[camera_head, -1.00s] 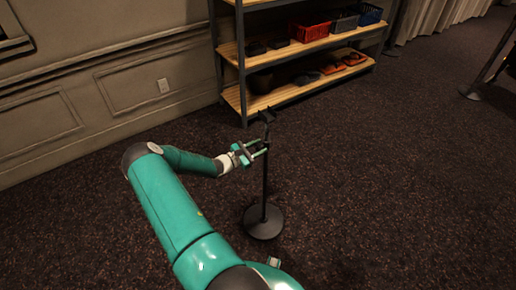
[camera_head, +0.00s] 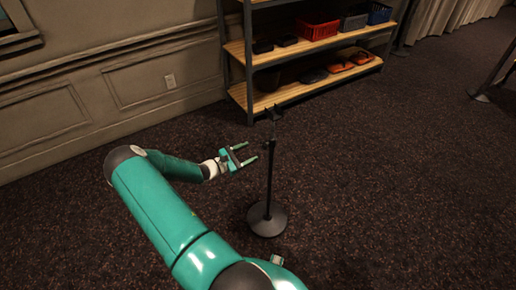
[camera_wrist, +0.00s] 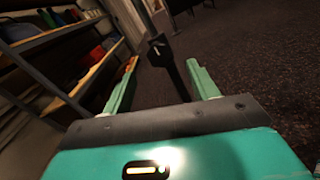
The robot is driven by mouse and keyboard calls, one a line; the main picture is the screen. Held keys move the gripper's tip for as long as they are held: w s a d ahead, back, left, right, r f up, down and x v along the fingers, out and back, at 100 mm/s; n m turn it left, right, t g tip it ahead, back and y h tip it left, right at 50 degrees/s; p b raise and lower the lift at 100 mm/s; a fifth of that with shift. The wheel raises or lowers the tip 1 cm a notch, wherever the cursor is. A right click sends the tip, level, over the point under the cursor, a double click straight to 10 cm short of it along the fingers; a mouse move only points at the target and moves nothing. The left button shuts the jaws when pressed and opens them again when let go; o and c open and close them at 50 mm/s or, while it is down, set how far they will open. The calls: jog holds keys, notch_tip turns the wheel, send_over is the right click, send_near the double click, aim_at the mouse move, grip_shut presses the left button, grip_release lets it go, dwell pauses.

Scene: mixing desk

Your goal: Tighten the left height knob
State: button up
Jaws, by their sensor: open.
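A thin black stand (camera_head: 269,185) rises upright from a round black base (camera_head: 267,219) on the carpet, with a small dark fitting (camera_head: 273,114) at its top. My teal gripper (camera_head: 254,151) is open and empty, just left of the upper pole and apparently apart from it. In the wrist view my gripper (camera_wrist: 162,64) has its fingers spread, with a black part of the stand (camera_wrist: 160,50) showing between and beyond them. I cannot make out the left height knob clearly in either view.
A shelf unit (camera_head: 290,92) with a red crate (camera_head: 317,27), other bins and small items stands behind the stand against the panelled wall (camera_head: 130,75). Another stand base (camera_head: 478,95) shows at the far right. The dark carpet right of the stand is clear.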

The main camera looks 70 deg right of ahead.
jog(key=shift+v, duration=2.8)
jog(key=w+a+r+m+t+y, duration=0.4)
jog(key=w+a+r, duration=0.3)
jog(key=a+r, duration=0.5)
jog(key=w+a+r+m+t+y, duration=0.35)
jog(key=w+a+r+y, duration=0.2)
jog(key=a+r, duration=0.7)
jog(key=s+a+r+t+y, duration=0.1)
jog(key=s+a+r+t, duration=0.1)
jog(key=a, duration=0.7)
jog(key=s+a+r+t+y, duration=0.1)
jog(key=s+a+r+t, duration=0.2)
jog(key=a+r, duration=0.4)
jog(key=s+a+r+t+y, duration=0.2)
jog(key=a+r+t, duration=0.3)
jog(key=a, duration=0.7)
jog(key=shift+s+r, duration=0.25)
jog(key=shift+n, duration=0.25)
